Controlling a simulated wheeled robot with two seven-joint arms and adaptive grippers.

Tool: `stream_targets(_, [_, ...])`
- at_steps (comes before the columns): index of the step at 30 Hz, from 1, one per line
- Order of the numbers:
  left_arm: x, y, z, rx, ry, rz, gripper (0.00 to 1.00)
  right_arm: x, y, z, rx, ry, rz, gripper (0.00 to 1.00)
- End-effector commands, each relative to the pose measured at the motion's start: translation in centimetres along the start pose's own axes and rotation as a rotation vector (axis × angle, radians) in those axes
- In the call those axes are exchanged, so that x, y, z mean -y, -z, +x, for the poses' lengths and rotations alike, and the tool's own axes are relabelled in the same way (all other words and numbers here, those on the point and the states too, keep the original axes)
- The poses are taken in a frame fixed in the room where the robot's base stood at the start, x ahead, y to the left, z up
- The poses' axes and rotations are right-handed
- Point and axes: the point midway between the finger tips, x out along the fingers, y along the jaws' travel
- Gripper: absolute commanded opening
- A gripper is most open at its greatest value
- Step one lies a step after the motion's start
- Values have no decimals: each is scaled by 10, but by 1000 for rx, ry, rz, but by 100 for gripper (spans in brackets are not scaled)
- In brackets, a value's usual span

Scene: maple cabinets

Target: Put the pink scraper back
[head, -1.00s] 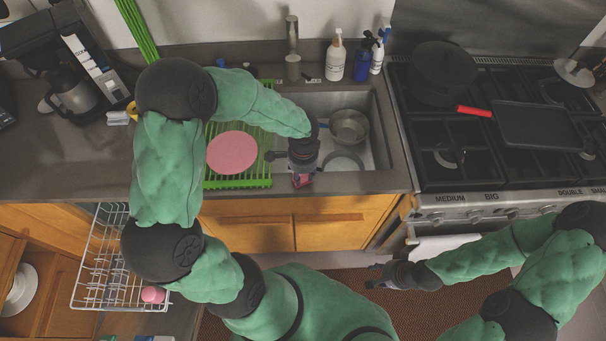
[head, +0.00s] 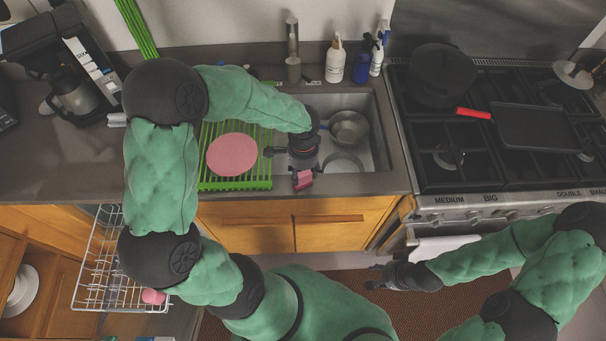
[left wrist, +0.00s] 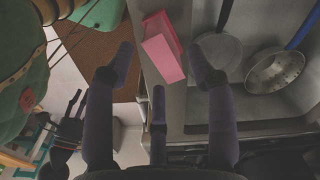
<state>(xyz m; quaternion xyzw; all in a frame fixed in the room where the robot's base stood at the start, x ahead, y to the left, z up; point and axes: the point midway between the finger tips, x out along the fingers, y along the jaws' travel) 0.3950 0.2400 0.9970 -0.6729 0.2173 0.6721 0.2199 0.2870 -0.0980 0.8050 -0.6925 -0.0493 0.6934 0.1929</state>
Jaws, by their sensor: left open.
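The pink scraper (head: 303,180) is a small pink block at the front edge of the counter, before the sink. It also shows in the left wrist view (left wrist: 163,48), lying on the counter rim beyond and between my fingertips. My left gripper (head: 296,168) is open right beside the scraper, with its fingers spread; they do not close on it. Part of the scraper is hidden by the gripper in the head view. My right gripper (head: 376,277) is away from it, low over the floor in front of the stove; its finger opening is too small to tell.
The sink (head: 378,150) holds a metal colander (head: 348,128) and another pan. A green drying rack (head: 260,183) with a pink plate (head: 232,154) stands left of it. A white wire rack (head: 90,270) is pulled out below the counter. The stove is at right.

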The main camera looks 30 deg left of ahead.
Motion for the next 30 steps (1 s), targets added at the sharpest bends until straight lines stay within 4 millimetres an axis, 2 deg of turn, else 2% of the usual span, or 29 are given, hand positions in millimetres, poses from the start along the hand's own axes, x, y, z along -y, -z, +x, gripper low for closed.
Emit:
stream_targets(1, [0,1,-14,-3,2,-1,55,1,0,-4,0,0,0,40])
stream_targets(6, [1,1,-49,-3,3,-1,55,3,0,-9,0,0,0,40])
stream_targets(13, [0,0,-80,-1,1,0,55,5,0,-13,0,0,0,40])
stream_targets(20, [0,0,-90,0,0,-1,55,5,-1,-14,0,0,0,40])
stream_targets(27, [0,0,-90,1,-1,-1,55,5,-1,-14,0,0,0,40])
stream_targets(30, [-2,1,-84,-1,-8,-4,55,4,0,-12,0,0,0,40])
